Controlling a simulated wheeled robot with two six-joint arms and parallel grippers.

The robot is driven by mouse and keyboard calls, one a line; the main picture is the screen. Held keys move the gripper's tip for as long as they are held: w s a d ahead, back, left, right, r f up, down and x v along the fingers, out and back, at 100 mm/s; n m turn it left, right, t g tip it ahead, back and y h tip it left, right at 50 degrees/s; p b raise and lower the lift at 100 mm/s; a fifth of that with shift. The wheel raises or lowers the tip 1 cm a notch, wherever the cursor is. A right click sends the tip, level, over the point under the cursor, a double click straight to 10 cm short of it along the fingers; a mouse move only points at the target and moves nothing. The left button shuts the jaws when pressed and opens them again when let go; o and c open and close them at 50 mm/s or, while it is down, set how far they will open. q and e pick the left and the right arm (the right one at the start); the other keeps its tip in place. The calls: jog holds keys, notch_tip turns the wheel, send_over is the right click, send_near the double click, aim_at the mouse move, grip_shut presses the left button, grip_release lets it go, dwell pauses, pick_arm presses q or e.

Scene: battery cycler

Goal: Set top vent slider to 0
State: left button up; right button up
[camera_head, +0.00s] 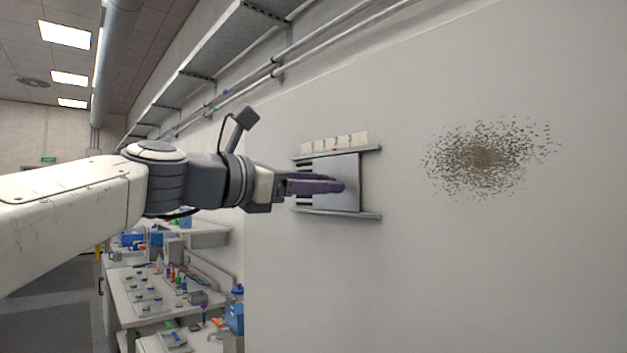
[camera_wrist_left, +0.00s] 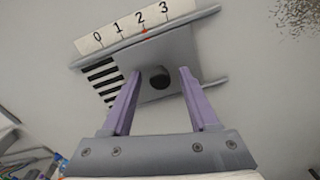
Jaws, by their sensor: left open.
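The vent slider is a grey plate (camera_head: 347,168) between two rails on the white wall; it also shows in the left wrist view (camera_wrist_left: 180,47). A dark round knob (camera_wrist_left: 159,77) sits on the plate. A pale scale (camera_wrist_left: 137,27) above it reads 0, 1, 2, 3 from left to right, and a small red mark (camera_wrist_left: 145,31) stands under the 2. Dark vent slots (camera_wrist_left: 101,77) show left of the plate, below the 0 and 1. My left gripper (camera_head: 338,186) is open, its purple fingers (camera_wrist_left: 154,88) on either side of the knob; contact cannot be told. My right gripper is not in view.
The upper rail (camera_head: 368,150) and lower rail (camera_head: 362,215) stand out from the wall. A speckled dark patch (camera_head: 482,157) marks the wall to the right. Below left, a bench (camera_head: 130,310) holds several small lab items.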

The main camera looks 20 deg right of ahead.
pick_arm(q)
grip_shut()
dwell(1.3)
